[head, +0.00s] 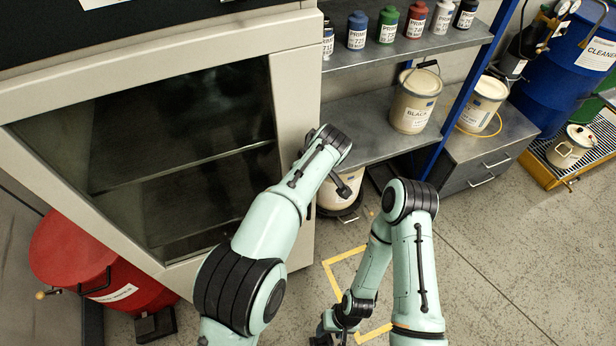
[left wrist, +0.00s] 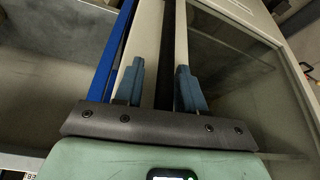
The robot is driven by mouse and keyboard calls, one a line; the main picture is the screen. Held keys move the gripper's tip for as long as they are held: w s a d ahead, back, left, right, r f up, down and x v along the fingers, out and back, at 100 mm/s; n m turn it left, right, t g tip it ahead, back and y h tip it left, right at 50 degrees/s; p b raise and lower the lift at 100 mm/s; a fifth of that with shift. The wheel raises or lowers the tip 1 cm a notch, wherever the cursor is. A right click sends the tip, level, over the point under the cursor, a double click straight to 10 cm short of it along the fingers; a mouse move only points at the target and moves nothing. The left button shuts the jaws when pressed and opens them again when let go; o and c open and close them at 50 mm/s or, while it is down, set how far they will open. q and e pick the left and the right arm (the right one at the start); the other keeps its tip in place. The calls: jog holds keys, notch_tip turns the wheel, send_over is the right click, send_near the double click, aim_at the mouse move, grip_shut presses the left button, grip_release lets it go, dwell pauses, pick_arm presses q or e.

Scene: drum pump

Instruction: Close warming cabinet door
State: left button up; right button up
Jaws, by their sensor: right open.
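The warming cabinet (head: 305,90) stands at the left of the head view. Its door (head: 190,45) has a cream frame around a dark glass pane. In the left wrist view, a dark gap shows beside the cream door frame (left wrist: 181,35), so the door looks slightly ajar; how far is unclear. My left gripper (left wrist: 160,88) has its two blue fingers apart, with the dark gap between them; contact cannot be told. My right gripper (head: 333,335) is open, low at the bottom edge, partly cut off.
A shelf (head: 350,112) with bottles and pails (head: 415,100) stands right of the cabinet. A red drum (head: 90,265) is at lower left. A blue drum (head: 560,70) and a pot (head: 570,148) on a yellow-edged platform are at right. Floor (head: 500,260) at lower right is clear.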

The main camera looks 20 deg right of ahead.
pick_arm(q)
jog(key=shift+s+f, duration=0.15)
jog(key=v, duration=1.3)
jog(key=shift+p, duration=0.4)
